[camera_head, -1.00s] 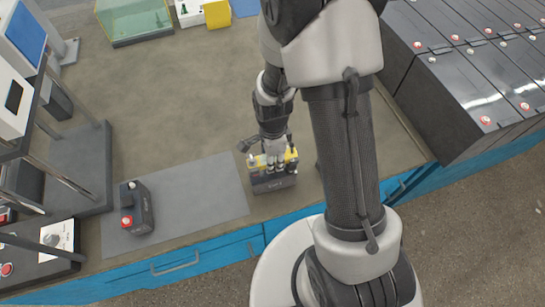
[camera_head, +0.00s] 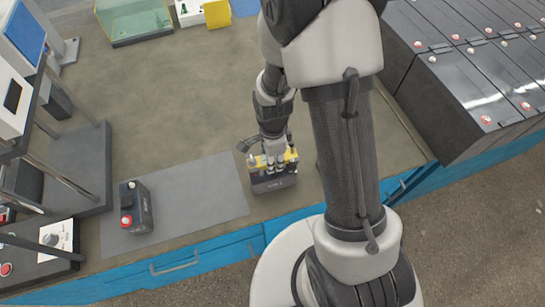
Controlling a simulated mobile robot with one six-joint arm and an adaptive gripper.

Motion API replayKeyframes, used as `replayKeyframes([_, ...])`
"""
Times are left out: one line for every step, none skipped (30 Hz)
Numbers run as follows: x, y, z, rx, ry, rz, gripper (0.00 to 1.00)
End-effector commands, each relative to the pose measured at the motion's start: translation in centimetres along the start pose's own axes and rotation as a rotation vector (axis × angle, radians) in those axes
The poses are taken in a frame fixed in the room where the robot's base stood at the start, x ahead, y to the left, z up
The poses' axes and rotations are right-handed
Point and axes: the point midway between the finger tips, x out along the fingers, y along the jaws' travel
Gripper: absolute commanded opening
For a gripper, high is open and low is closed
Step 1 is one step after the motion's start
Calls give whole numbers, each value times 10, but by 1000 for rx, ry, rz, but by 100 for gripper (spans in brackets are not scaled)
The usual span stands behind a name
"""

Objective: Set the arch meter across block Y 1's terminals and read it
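A dark block with a yellow top (camera_head: 272,183) stands near the table's front edge, just right of the grey mat. Its front lettering is too small to read, so I cannot tell whether it is the arch meter, a battery block or one on the other. My gripper (camera_head: 275,168) points down at its yellow top and hides part of it. I cannot see whether the fingers are shut on it. Another dark block (camera_head: 143,212) stands on the mat, with a red terminal near its front and a dark, pale-topped one behind. Its label is not readable either.
The grey mat (camera_head: 205,195) is bare right of its block. A dark rack (camera_head: 80,165) and a panel with a knob (camera_head: 58,240) stand at left. Rows of black batteries (camera_head: 465,85) fill the right. A glass tank (camera_head: 133,22) stands at the back. The table's middle is clear.

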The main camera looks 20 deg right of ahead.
Motion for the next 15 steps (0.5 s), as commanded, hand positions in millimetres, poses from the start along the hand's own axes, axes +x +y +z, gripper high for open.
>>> replayKeyframes([2,0,0,0,0,-1,0])
replayKeyframes([3,0,0,0,0,-1,0])
replayKeyframes([4,0,0,0,0,-1,0])
replayKeyframes([5,0,0,0,0,-1,0])
replayKeyframes([6,0,0,0,0,-1,0])
replayKeyframes([6,0,0,0,0,-1,0])
replayKeyframes([7,0,0,0,0,-1,0])
replayKeyframes([8,0,0,0,0,-1,0])
replayKeyframes([9,0,0,0,0,-1,0])
replayKeyframes([10,0,0,0,0,-1,0])
replayKeyframes([10,0,0,0,0,-1,0])
replayKeyframes([11,0,0,0,0,-1,0])
replayKeyframes([12,0,0,0,0,-1,0])
replayKeyframes([13,0,0,0,0,-1,0])
replayKeyframes([14,0,0,0,0,-1,0])
